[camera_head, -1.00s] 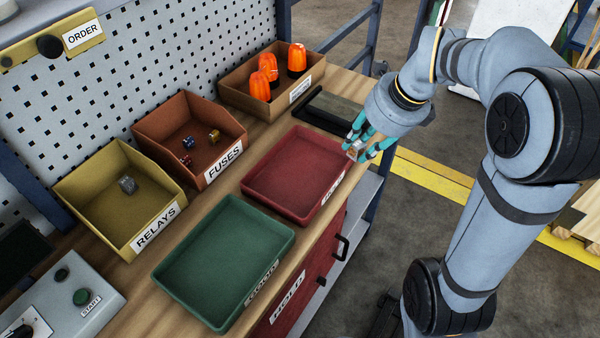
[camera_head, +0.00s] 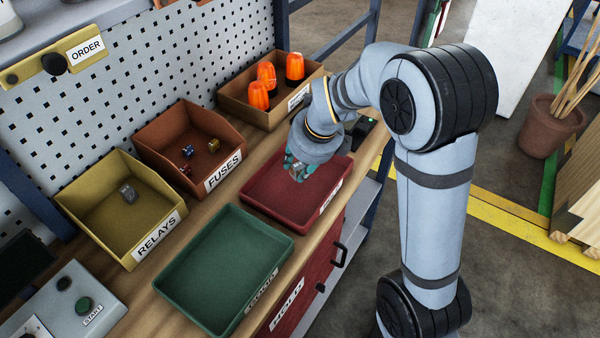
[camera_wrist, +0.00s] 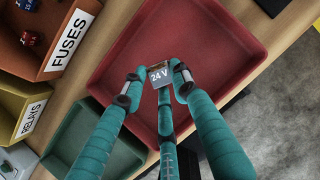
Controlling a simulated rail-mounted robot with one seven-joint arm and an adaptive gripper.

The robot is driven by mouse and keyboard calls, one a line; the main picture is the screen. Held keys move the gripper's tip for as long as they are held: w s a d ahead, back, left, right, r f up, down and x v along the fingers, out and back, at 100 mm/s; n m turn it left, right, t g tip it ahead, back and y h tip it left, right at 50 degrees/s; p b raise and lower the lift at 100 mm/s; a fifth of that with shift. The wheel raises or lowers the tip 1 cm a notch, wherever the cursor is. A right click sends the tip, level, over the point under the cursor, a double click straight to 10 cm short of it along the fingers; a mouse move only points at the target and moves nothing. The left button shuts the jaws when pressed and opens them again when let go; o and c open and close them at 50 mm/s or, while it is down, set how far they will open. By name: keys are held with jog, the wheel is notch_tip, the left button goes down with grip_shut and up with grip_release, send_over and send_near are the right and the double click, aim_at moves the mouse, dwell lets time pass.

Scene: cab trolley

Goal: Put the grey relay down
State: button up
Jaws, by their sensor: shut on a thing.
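My gripper (camera_head: 297,172) is over the red tray (camera_head: 262,197), near its far end. In the wrist view its teal fingers (camera_wrist: 158,84) are shut on a small grey relay (camera_wrist: 158,73) marked "24 V". The red tray (camera_wrist: 232,30) lies below the relay and looks empty; I cannot tell the exact gap between them. In the head view the held relay is mostly hidden by the fingers.
The empty green tray (camera_head: 205,268) is in front of the red one. The brown FUSES bin (camera_head: 165,140) holds several fuses. A brown bin (camera_head: 240,110) with orange beacons stands at the back. A control box (camera_head: 60,315) with a START button is at lower left.

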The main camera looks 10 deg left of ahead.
jog(key=shift+d+f, duration=0.1)
jog(key=shift+f, duration=1.6)
jog(key=shift+f, duration=0.15)
jog(key=o, duration=1.1)
jog(key=shift+r, duration=0.55)
jog(key=v, duration=1.1)
jog(key=shift+s+d+r+p, duration=0.1)
jog(key=shift+s+d+p, duration=0.05)
jog(key=shift+p, duration=0.25)
